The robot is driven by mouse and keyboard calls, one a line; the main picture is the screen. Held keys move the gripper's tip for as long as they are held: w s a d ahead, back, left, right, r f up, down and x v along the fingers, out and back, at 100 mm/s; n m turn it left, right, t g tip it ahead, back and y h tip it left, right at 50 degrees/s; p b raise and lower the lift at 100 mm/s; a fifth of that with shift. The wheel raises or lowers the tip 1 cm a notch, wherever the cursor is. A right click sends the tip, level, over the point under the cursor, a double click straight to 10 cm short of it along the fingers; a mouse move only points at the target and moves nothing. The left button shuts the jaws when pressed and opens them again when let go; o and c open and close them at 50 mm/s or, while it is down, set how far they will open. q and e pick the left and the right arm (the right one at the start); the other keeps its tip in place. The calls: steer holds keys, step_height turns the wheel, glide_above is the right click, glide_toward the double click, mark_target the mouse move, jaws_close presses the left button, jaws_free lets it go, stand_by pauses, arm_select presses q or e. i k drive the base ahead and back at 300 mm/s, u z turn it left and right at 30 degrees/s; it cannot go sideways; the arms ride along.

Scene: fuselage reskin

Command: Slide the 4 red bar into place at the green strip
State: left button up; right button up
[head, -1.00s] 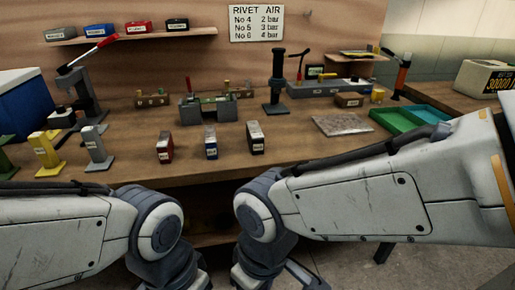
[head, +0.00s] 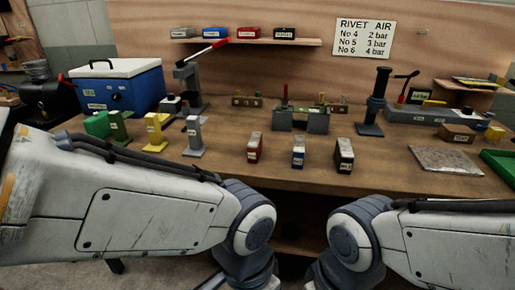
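A small upright red block (head: 255,147) with a pale label stands at the front of the wooden bench, left of a blue block (head: 298,151) and a black block (head: 344,156). A second red labelled box (head: 248,33) sits on the wall shelf. Behind the blocks is a grey fixture (head: 317,122) with a red upright handle (head: 285,94) and a small greenish part between its ends. I cannot tell whether that part is the green strip. The labels are too small to read. Both my arms point down in front of the bench, and their grippers are out of view below.
Green, yellow and grey stands (head: 194,137) are at the bench's left, before a blue box (head: 120,85) and a lever press (head: 190,85). A dark post tool (head: 374,105), a speckled mat (head: 445,160) and a green tray (head: 499,162) are to the right. The bench front (head: 225,172) is mostly clear.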

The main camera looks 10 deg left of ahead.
mark_target(254, 146)
steer(key=z, duration=0.05)
steer(key=k, duration=0.65)
steer(key=z, duration=0.35)
steer(key=i, duration=1.35)
steer(key=u, duration=0.45)
